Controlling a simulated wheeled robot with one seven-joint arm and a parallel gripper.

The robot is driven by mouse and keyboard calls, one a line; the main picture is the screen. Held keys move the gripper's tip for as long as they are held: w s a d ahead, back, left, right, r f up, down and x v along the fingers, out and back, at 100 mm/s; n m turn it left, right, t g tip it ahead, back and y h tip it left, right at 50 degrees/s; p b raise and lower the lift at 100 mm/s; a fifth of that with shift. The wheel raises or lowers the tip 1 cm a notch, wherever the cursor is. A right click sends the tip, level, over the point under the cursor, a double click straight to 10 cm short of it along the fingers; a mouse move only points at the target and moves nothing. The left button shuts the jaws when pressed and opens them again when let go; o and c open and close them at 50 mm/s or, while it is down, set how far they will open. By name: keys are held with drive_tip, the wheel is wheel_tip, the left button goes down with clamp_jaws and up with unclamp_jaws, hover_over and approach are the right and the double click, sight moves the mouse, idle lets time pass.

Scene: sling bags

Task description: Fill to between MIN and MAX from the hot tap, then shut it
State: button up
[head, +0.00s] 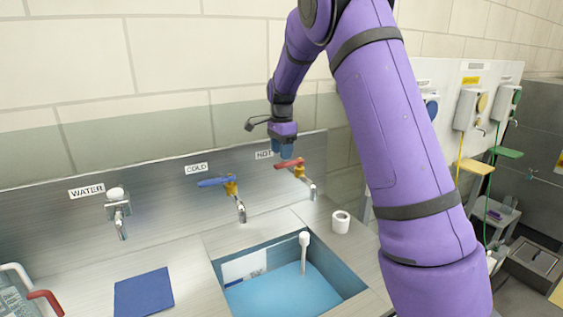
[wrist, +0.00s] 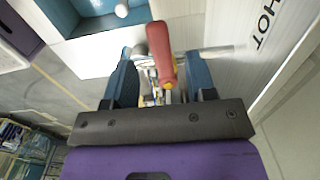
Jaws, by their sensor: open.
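The hot tap has a red lever (head: 287,164) on a brass body with a metal spout (head: 312,191), under a HOT label (head: 264,155). My gripper (head: 287,150) is just above the lever in the head view. In the wrist view my gripper (wrist: 162,70) is open, with the red lever (wrist: 161,45) lying between its blue fingers, apart from both as far as I can tell. No stream shows at the spout. The sink basin (head: 352,282) has a blue lower part; I cannot tell whether this is water. A white panel (head: 243,266) is on its wall; its markings are unreadable.
A cold tap with a blue lever (head: 216,182) and a WATER tap (head: 118,208) stand to the left. A white upright piece (head: 304,252) stands in the basin. A white roll (head: 341,221) and a blue cloth (head: 144,292) lie on the counter. Wall dispensers (head: 470,110) hang at right.

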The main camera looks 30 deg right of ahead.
sight(282, 163)
drive_tip(key=shift+f, duration=2.05)
drive_tip(key=shift+s, duration=0.1)
clamp_jaws()
